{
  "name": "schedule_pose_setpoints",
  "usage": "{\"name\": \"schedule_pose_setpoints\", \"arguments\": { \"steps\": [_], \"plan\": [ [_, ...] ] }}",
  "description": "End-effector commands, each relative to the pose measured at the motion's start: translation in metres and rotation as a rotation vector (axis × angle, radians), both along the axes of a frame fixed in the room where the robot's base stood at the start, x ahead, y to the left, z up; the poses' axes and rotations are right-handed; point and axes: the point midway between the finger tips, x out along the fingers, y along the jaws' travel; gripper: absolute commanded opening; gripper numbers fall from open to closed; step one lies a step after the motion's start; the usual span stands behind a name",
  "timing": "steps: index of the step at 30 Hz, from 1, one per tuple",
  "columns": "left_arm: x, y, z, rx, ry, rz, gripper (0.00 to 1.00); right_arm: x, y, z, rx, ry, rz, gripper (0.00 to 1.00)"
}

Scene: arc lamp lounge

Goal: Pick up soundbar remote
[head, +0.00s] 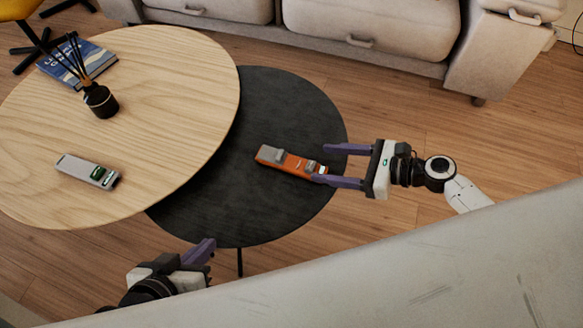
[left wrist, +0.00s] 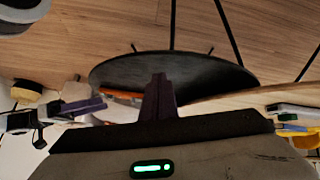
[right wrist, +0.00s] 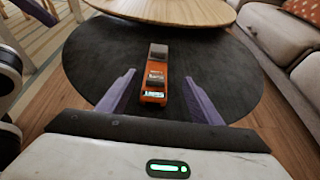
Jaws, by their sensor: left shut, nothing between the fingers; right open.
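An orange, long, narrow device with grey blocks on top (head: 290,162) lies on the low black round table (head: 310,115). A pale grey one (head: 88,172) with a green patch lies on the wooden round table (head: 150,60). I cannot read which is the soundbar remote. My right gripper (head: 322,164) is open at the orange device's right end. In the right wrist view, the orange device (right wrist: 156,92) lies lengthwise ahead, with its near end between the spread fingers, not gripped. My left gripper (head: 211,243) is shut and empty beside the tables; its closed fingers show in the left wrist view (left wrist: 158,98).
A black reed diffuser (head: 101,101) and a blue book (head: 75,62) are on the wooden table, which overlaps the black table. A light sofa (head: 370,30) stands behind. The black table's surface around the orange device is bare.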

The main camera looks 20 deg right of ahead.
Motion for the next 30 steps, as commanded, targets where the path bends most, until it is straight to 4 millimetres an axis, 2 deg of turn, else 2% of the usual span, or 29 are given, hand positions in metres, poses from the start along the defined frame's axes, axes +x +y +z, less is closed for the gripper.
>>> {"name": "schedule_pose_setpoints", "arguments": {
  "steps": [3, 13, 18, 28, 29, 30],
  "plan": [
    [0.001, -0.003, -0.005, 0.004, 0.012, -0.019, 0.0, 0.011, 0.016, -0.009, 0.002, -0.003, 0.0, 0.59],
    [0.002, -0.009, -0.009, -0.004, 0.02, -0.046, 0.0, 0.025, 0.041, -0.025, -0.002, -0.004, 0.004, 0.59],
    [0.006, -0.016, 0.001, -0.045, -0.012, -0.044, 0.0, 0.037, 0.06, -0.035, -0.002, -0.004, 0.003, 0.59],
    [0.006, -0.018, 0.006, -0.06, -0.02, -0.044, 0.0, 0.042, 0.066, -0.037, -0.004, -0.002, 0.002, 0.59],
    [0.006, -0.018, 0.006, -0.06, -0.02, -0.044, 0.0, 0.042, 0.066, -0.037, -0.004, -0.002, 0.002, 0.58],
    [0.006, -0.018, 0.006, -0.06, -0.02, -0.044, 0.0, 0.042, 0.066, -0.037, -0.004, -0.002, 0.002, 0.51]
  ]
}}
